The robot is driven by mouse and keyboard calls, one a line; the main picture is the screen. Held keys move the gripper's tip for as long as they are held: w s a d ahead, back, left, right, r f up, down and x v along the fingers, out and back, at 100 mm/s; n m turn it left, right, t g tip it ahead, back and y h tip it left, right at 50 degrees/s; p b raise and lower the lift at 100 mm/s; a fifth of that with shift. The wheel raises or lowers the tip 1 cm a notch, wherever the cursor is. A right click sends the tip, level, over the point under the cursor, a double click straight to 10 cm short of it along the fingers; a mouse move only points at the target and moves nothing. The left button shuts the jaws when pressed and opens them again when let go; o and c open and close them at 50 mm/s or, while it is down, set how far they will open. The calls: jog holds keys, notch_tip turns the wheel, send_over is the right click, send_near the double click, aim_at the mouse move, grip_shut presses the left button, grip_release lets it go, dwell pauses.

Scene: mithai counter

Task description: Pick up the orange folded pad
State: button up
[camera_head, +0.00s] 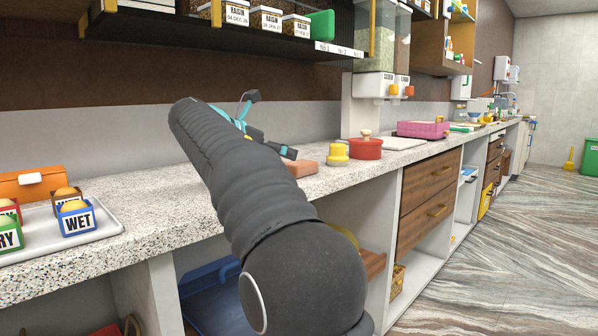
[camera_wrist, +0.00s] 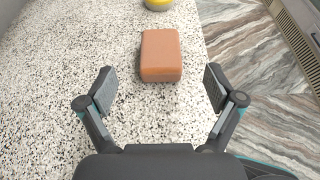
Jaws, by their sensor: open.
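The orange folded pad (camera_wrist: 161,56) lies on the speckled counter in the wrist view, a rounded block in orange-brown. It is ahead of my gripper (camera_wrist: 160,85), roughly centred between the two fingers and just beyond their tips. My gripper is open and empty, and its fingers do not touch the pad. In the head view the pad (camera_head: 301,168) shows only in part behind my arm, close to the counter's front edge. My gripper is mostly hidden there by my own arm, with teal and dark parts showing above it.
A yellow container (camera_head: 338,155) stands just beyond the pad, then a red lidded pot (camera_head: 366,149) and a pink box (camera_head: 423,129). At left is a white tray (camera_head: 100,232) with labelled boxes. A shelf (camera_head: 250,38) hangs above. The counter around the pad is clear.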

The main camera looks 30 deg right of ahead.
aim_at(299, 162)
jog(key=x, duration=0.4)
jog(key=shift+w+d+f, duration=0.1)
jog(key=shift+d+f, duration=0.1)
jog(key=shift+d, duration=0.05)
jog(key=b+x, duration=0.1)
jog(key=x, duration=0.4)
jog(key=shift+f+b, duration=0.2)
jog(key=shift+b, duration=0.15)
jog(key=c, duration=1.2)
